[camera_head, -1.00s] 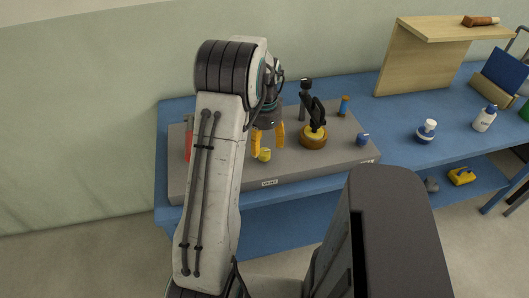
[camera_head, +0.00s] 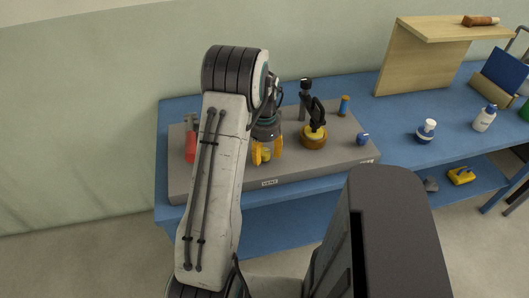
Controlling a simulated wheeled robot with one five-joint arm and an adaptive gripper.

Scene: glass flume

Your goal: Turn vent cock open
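A small yellow knob (camera_head: 266,157), likely the vent cock, stands near the front edge of a grey panel block (camera_head: 325,165), behind a white label (camera_head: 269,183) that seems to read VENT. My gripper (camera_head: 266,153) points down over the knob, with its orange fingers on either side of it. The fingers look apart, and I cannot make out contact with the knob. The fingers and wrist partly hide the knob, so how its handle is turned does not show.
A red item (camera_head: 190,147) is left. Bottles and a wooden stand (camera_head: 405,65) occupy the blue bench's right.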

